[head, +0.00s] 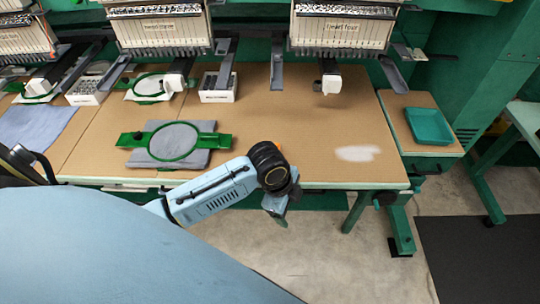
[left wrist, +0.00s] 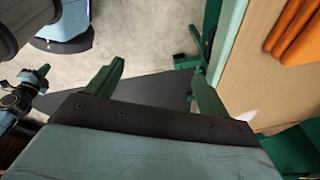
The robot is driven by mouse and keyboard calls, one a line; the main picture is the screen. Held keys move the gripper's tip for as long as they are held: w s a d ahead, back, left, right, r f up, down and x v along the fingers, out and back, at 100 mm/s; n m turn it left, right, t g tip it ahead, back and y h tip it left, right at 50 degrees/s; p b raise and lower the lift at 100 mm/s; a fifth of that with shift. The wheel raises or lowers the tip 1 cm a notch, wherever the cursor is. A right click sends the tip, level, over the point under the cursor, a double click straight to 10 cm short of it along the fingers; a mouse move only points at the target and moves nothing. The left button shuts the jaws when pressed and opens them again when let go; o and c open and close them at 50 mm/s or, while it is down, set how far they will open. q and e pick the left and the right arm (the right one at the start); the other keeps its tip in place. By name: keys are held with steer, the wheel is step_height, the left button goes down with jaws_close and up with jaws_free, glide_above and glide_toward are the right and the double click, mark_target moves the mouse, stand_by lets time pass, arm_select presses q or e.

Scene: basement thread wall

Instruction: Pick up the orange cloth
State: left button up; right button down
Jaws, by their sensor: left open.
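The orange cloth (left wrist: 296,30) lies at the upper right of the left wrist view, on the tan tabletop, and is cut off by the picture's edge. In the head view only a small orange bit shows behind my left wrist, mostly hidden by it. My left gripper (head: 279,217) hangs past the table's front edge, over the floor. In the left wrist view its two green fingers (left wrist: 159,70) are apart with nothing between them, and the cloth is to their right. A dark jointed part of my other arm shows at the left edge of that view; its jaw is unclear.
The tan table (head: 330,115) carries a green hoop frame (head: 172,141) with grey cloth, white boxes (head: 218,90) and a blue cloth (head: 35,125). Embroidery heads (head: 343,30) overhang the back. A teal tray (head: 428,126) sits at right.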

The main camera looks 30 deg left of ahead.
arm_select(q)
steer(key=w+a+r+m+g+y, duration=0.1)
steer(key=w+a+r+m, duration=0.45)
steer(key=r+m, duration=0.2)
steer(key=w+a+r+m+g+y, duration=0.1)
steer(key=w+a+r+m, duration=0.3)
steer(key=a+r+m, duration=0.3)
steer(key=shift+n, duration=0.55)
steer(key=f+b, duration=0.1)
steer(key=f, duration=1)
steer(key=shift+w+d+f+b, duration=0.15)
steer(key=shift+d+f+b, duration=0.05)
steer(key=shift+f+b, duration=0.2)
steer(key=c, duration=1.1)
